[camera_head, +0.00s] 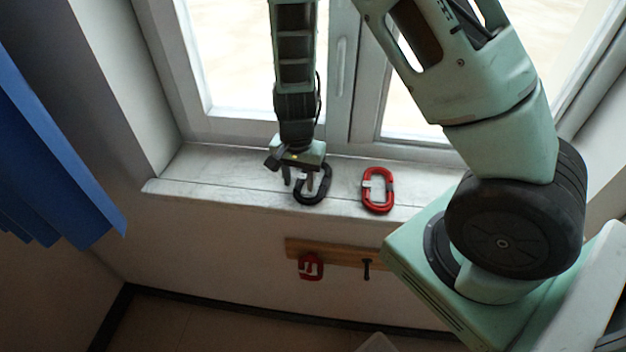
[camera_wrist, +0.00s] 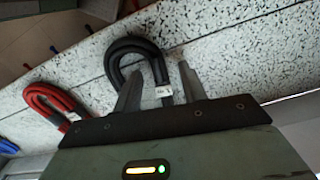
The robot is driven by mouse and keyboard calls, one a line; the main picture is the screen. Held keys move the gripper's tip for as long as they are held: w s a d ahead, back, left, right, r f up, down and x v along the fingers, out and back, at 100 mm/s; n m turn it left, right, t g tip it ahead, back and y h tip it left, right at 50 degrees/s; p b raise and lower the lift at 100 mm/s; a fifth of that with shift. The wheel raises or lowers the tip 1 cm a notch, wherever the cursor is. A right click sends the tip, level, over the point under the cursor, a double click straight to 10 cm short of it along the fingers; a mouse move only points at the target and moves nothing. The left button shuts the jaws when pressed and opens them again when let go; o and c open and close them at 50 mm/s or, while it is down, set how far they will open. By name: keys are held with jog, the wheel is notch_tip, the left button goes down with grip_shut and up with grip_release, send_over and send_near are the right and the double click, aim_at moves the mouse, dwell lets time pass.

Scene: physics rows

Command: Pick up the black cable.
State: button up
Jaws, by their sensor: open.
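The black cable (camera_head: 325,187) is a coiled loop with a pale label, lying on the white window sill. It also shows in the wrist view (camera_wrist: 134,44), with its label close to my fingers. My gripper (camera_head: 299,186) is open and points down over the left part of the cable loop. In the wrist view my gripper (camera_wrist: 158,84) has one finger on each side of the cable's labelled section. I cannot tell whether the fingers touch the cable.
A red cable (camera_head: 378,190) lies on the sill (camera_head: 215,180) right of the black one. A wooden rail (camera_head: 335,252) below holds another red coil (camera_head: 311,267) and a dark peg (camera_head: 367,268). The window frame stands behind. A blue curtain (camera_head: 50,150) hangs at left.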

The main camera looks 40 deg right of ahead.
aim_at(299, 183)
grip_shut()
notch_tip(299, 183, up, 10)
dwell(0.7)
